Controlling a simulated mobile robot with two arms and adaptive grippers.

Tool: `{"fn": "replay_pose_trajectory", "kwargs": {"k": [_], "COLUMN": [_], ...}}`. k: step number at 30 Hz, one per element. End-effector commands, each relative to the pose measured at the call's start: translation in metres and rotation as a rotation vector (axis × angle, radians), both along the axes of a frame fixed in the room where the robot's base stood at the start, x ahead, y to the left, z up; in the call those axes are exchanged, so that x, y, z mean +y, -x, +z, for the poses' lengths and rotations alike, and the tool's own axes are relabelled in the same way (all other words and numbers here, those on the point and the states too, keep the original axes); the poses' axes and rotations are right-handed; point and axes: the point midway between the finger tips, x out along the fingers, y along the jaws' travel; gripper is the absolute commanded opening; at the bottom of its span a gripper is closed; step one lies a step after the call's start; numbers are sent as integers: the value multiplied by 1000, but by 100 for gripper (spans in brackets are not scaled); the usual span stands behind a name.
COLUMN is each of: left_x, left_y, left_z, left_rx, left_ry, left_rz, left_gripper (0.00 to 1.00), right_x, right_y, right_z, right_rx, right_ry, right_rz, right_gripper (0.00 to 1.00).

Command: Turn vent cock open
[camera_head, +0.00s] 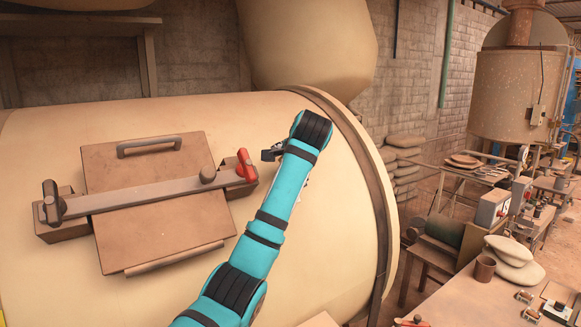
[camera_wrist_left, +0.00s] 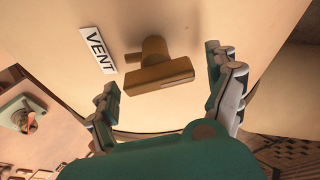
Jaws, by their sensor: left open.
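The vent cock (camera_wrist_left: 158,76) is a brass-brown fitting with a short round stem and a bar-shaped handle. In the left wrist view its handle lies nearly crosswise, tilted slightly up to the right. A white VENT label (camera_wrist_left: 98,51) is on the cream surface beside it. My left gripper (camera_wrist_left: 161,72) is open, with one finger on each side of the cock and visible gaps on both sides. In the head view my left gripper (camera_head: 272,153) is partly hidden by my wrist, against the cream vessel, and I cannot make out the cock there. My right gripper is not in view.
The large cream vessel (camera_head: 335,225) fills the left of the head view. Its square hatch (camera_head: 150,220) has a clamp bar (camera_head: 130,195) and a red handle (camera_head: 245,166) close to my gripper. A cluttered workbench (camera_head: 460,300) stands at the lower right.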

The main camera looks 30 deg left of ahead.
Motion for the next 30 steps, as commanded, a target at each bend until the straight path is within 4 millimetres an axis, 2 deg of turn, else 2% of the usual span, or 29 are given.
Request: {"fn": "replay_pose_trajectory", "kwargs": {"k": [7, 19, 30], "left_x": [-13, -63, -71], "left_y": [11, 56, 68], "left_z": [13, 59, 69], "left_rx": [-4, -6, -1], "left_ry": [-1, 2, 0], "left_rz": [-2, -8, -1], "left_gripper": [88, 88, 88], "right_x": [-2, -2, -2], "right_y": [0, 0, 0], "right_z": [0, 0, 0], "right_rx": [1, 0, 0], "right_ry": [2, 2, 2], "right_rz": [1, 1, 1], "right_gripper": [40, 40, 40]}}
